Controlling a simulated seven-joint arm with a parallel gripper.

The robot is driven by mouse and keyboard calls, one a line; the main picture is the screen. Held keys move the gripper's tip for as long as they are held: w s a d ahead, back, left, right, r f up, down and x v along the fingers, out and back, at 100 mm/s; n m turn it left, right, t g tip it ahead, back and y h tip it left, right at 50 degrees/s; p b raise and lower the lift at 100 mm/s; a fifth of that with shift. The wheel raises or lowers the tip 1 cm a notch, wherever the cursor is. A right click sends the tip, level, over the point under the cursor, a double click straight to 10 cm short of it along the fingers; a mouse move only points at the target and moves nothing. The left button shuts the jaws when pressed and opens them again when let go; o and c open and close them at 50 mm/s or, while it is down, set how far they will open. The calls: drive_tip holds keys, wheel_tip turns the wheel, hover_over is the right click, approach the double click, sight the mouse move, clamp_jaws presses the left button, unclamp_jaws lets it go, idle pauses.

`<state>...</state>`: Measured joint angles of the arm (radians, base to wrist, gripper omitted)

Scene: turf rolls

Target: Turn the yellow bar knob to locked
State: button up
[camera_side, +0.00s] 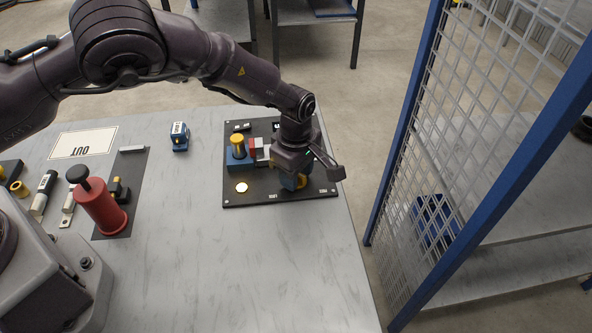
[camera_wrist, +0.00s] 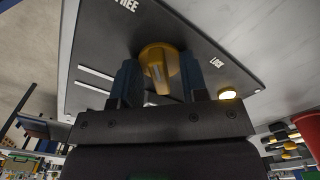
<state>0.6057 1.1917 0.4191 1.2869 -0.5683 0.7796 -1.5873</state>
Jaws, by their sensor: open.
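The yellow bar knob (camera_wrist: 157,62) sits on a dark panel (camera_wrist: 100,50). In the wrist view it is between the two fingers of my gripper (camera_wrist: 158,70). The fingers stand apart, one on each side; whether either touches it I cannot tell. The word FREE is to the upper left of the knob and LOCK to its right. The knob's bar runs roughly up and down the picture, at neither word. In the side view my gripper (camera_side: 293,182) is low over the panel's front right part and hides most of the knob (camera_side: 302,181).
On the panel, a blue block with a yellow-topped post (camera_side: 238,146), a red block (camera_side: 256,144) and a round lit button (camera_side: 241,187) stand left of my gripper. A small blue device (camera_side: 179,136) and a red cylinder (camera_side: 101,208) are farther left. A mesh fence (camera_side: 440,150) stands right.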

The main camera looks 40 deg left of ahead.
clamp_jaws()
drive_tip(key=shift+m, duration=0.3)
drive_tip(key=m, duration=0.8)
drive_tip(key=shift+m, duration=0.4)
drive_tip(key=m, duration=0.4)
drive_tip(key=shift+r+m, duration=0.1)
drive_tip(key=shift+m, duration=2.2)
